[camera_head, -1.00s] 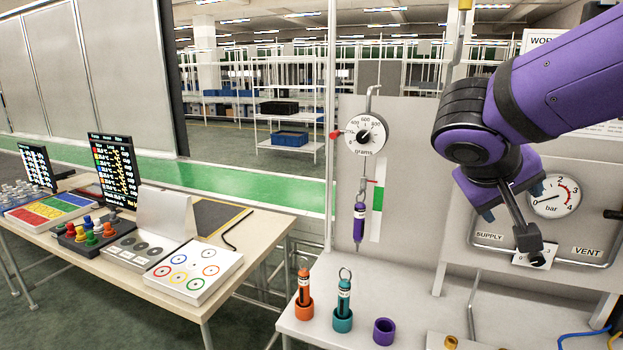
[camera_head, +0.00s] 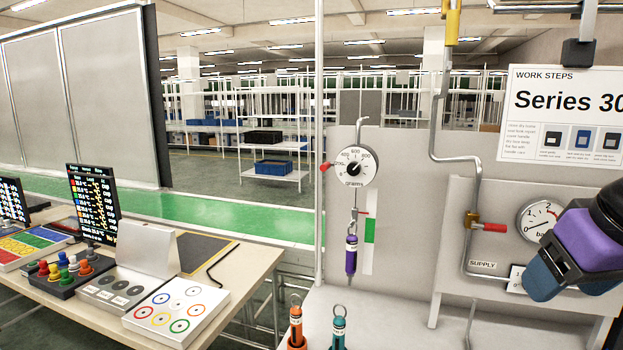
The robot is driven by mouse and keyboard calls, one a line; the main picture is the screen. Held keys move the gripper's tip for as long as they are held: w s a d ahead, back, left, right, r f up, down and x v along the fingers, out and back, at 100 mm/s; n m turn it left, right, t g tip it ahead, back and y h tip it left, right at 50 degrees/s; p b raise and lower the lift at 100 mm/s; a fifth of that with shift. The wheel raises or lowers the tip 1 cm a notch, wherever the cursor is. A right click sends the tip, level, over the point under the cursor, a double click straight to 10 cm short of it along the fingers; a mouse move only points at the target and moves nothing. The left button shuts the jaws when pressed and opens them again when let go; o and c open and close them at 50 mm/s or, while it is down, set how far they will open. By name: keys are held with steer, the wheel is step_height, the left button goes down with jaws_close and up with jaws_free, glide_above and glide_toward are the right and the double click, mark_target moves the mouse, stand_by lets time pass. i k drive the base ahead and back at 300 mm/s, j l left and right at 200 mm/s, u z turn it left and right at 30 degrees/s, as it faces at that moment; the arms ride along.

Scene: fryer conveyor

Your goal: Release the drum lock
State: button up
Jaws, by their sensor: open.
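My gripper (camera_head: 556,266) is at the lower right, in front of the right side of the gauge panel, with its purple and blue-grey wrist behind it. It is open, and nothing shows held in it. The wrist covers part of the pressure gauge (camera_head: 535,219) and the small white plate (camera_head: 516,279) below it. I cannot make out a drum or a drum lock in this view. A red-handled valve (camera_head: 488,227) sits on the pipe left of the gauge, apart from my gripper.
A dial scale (camera_head: 353,167) carries a hanging purple cylinder (camera_head: 351,255). Orange (camera_head: 296,325) and teal (camera_head: 338,328) cylinders stand on the bench below. A table (camera_head: 240,262) with screens and buttons is at left. A work-steps board (camera_head: 560,140) hangs upper right.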

mark_target(324, 167)
steer(key=i+j, duration=0.1)
steer(key=j, duration=0.2)
steer(key=i+j+z, duration=0.1)
steer(key=j, duration=0.25)
steer(key=i+j, duration=0.15)
steer(key=j, duration=0.2)
steer(key=i+j+z, duration=0.1)
steer(key=j, duration=0.2)
